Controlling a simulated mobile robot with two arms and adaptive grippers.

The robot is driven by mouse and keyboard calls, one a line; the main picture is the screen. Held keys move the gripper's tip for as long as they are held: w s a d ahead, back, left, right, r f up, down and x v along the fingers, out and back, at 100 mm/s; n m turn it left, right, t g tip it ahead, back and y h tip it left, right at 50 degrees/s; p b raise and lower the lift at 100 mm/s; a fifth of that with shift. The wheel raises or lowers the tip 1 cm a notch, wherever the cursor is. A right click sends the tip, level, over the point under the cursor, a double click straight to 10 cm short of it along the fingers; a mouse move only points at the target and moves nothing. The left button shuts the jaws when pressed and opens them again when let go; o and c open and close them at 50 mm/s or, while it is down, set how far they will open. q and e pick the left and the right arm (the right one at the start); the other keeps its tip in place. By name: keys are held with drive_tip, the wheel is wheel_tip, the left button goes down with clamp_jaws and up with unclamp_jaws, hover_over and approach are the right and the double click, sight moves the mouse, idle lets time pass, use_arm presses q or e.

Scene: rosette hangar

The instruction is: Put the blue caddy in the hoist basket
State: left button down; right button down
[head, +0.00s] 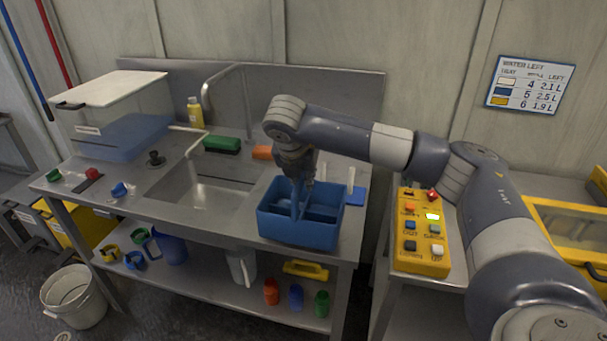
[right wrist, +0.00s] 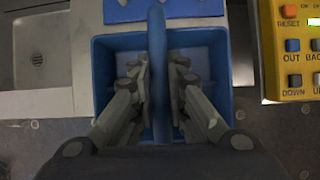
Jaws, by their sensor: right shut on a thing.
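The blue caddy (head: 298,232) is an open box with a central handle, at the right front of the sink bench in the head view. In the right wrist view the caddy (right wrist: 103,85) fills the middle and reaches past the bench's front edge. I cannot tell whether its underside touches the bench. My right gripper (head: 300,190) reaches down into it from above. In the right wrist view its fingers (right wrist: 160,85) are shut on the upright blue handle, one on each side. My left gripper is not in view. I cannot clearly identify the hoist basket.
A yellow button box (head: 422,232) stands right of the caddy, with a yellow-framed unit (head: 572,228) at the right edge. The sink (head: 200,192), a tap and a lidded clear tank (head: 112,118) are to the left.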

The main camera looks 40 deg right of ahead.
drive_tip(key=w+d+f+p, duration=0.1)
drive_tip(key=f, duration=0.1)
drive_tip(key=w+d+f+p, duration=0.1)
drive_tip(key=w, duration=0.1)
drive_tip(key=shift+w+d+f+p, duration=0.15)
drive_tip(key=shift+w+f+p, duration=0.05)
drive_tip(key=shift+f+p, duration=0.2)
drive_tip(key=c, duration=2)
unclamp_jaws()
drive_tip(key=shift+f, duration=0.1)
drive_tip(key=o, duration=0.4)
drive_tip(key=shift+s, duration=0.1)
drive_tip(key=shift+b+v, duration=1.55)
drive_tip(key=shift+v, duration=4.55)
